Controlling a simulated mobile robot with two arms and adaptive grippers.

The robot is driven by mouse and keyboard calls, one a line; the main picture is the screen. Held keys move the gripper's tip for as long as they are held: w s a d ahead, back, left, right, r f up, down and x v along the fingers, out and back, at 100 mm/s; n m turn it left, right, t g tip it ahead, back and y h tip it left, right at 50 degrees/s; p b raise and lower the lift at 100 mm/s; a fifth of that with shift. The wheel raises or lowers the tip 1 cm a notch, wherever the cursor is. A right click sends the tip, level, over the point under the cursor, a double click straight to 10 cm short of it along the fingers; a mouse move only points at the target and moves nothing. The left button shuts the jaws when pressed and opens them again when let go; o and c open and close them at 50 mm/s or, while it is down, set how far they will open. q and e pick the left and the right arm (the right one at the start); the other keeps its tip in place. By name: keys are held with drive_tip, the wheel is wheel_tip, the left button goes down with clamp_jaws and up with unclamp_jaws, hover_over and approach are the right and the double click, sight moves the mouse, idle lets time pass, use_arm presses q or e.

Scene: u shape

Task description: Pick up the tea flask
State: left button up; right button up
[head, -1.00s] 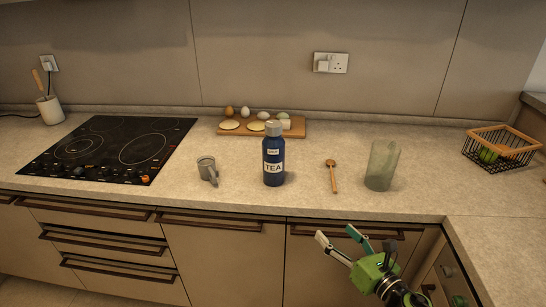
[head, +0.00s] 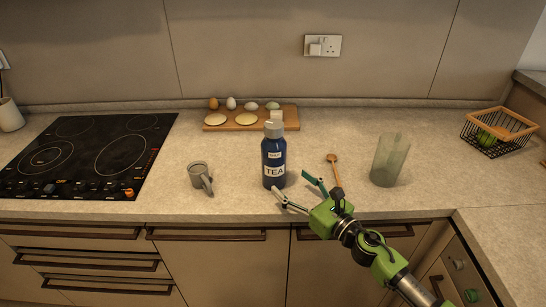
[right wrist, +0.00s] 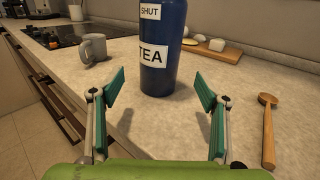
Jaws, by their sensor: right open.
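The tea flask (head: 274,160) is dark blue with a grey cap and a white TEA label. It stands upright on the counter, near the front edge, between a grey mug and a wooden spoon. My right gripper (head: 295,193) is open and empty, just in front and to the right of the flask's base. In the right wrist view the flask (right wrist: 163,45) stands ahead, centred between the two spread fingers (right wrist: 158,95), beyond their tips. Its top is cut off there. My left gripper is not in view.
A grey mug (head: 200,177) stands left of the flask. A wooden spoon (head: 335,170) and a translucent glass (head: 389,160) are to its right. A board (head: 291,119) with eggs lies behind. A black hob (head: 85,150) is left, a wire basket (head: 499,132) far right.

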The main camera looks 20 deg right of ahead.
sight(282, 174)
drive_tip(key=x, duration=0.3)
drive_tip(key=shift+w+a+f, duration=0.1)
drive_tip(key=shift+w+a, duration=0.05)
drive_tip(key=shift+w, duration=0.1)
drive_tip(key=shift+w+a+r+p, duration=0.2)
drive_tip(key=shift+w+p, duration=0.2)
drive_tip(key=shift+w, duration=0.15)
drive_tip(key=shift+w+a+r+p, duration=0.1)
drive_tip(key=shift+w+a+p, duration=0.1)
drive_tip(key=shift+w+p, duration=0.25)
drive_tip(key=shift+x, duration=1.15)
drive_tip(key=shift+w+a+f, duration=0.2)
drive_tip(key=shift+w+f, duration=0.05)
drive_tip(key=shift+w, duration=0.15)
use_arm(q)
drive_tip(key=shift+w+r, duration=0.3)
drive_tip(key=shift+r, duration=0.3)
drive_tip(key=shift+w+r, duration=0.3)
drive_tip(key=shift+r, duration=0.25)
use_arm(e)
drive_tip(key=shift+s, duration=0.1)
drive_tip(key=c, duration=1.8)
drive_tip(key=shift+r, duration=0.2)
clamp_jaws()
